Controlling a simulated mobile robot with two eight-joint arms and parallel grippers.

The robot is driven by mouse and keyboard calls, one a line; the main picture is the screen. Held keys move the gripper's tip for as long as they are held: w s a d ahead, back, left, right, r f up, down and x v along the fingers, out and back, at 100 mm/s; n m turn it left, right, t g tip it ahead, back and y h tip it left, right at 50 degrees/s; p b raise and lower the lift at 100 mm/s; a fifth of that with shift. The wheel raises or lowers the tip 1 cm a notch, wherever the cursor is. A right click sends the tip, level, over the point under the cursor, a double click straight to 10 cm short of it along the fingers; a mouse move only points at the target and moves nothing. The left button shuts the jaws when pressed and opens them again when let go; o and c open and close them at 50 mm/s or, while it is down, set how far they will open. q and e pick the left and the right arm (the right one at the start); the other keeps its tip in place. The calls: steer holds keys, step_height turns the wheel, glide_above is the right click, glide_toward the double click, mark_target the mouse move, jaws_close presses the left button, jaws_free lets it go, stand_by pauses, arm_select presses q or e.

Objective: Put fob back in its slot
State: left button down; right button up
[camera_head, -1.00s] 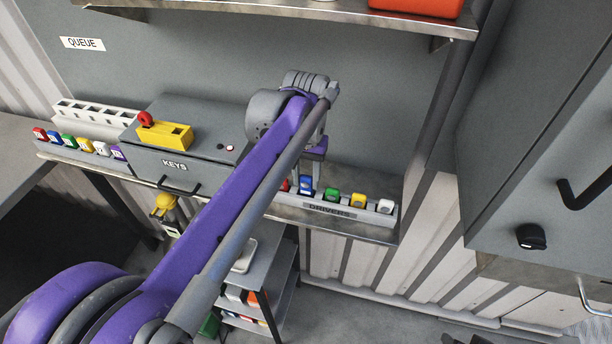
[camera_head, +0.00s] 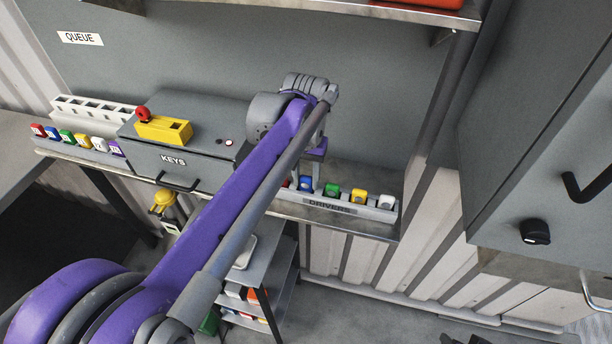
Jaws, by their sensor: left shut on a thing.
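The long rack marked DRIVERS (camera_head: 345,210) sits on the metal shelf. It holds a row of coloured fobs: part of a red one, then green (camera_head: 332,190), yellow (camera_head: 359,195) and white (camera_head: 386,201). My left gripper (camera_head: 307,181) reaches down over its left part, shut on the blue fob (camera_head: 306,184), which stands in line with the others at the rack. Whether the blue fob is fully seated cannot be told. My arm hides the rack's left end. My right gripper is not in view.
A grey KEYS box (camera_head: 205,165) with a yellow block (camera_head: 164,130) stands left of my arm. A second row of coloured fobs (camera_head: 68,137) is at far left, by a white slotted rack (camera_head: 95,110). A grey cabinet (camera_head: 535,150) stands at the right.

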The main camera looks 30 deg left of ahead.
arm_select(q)
steer(key=shift+f, duration=0.25)
steer(key=shift+c, duration=1.9)
jaws_free()
steer(key=shift+r, duration=0.1)
step_height(320, 180, up, 7)
steer(key=shift+r, duration=0.2)
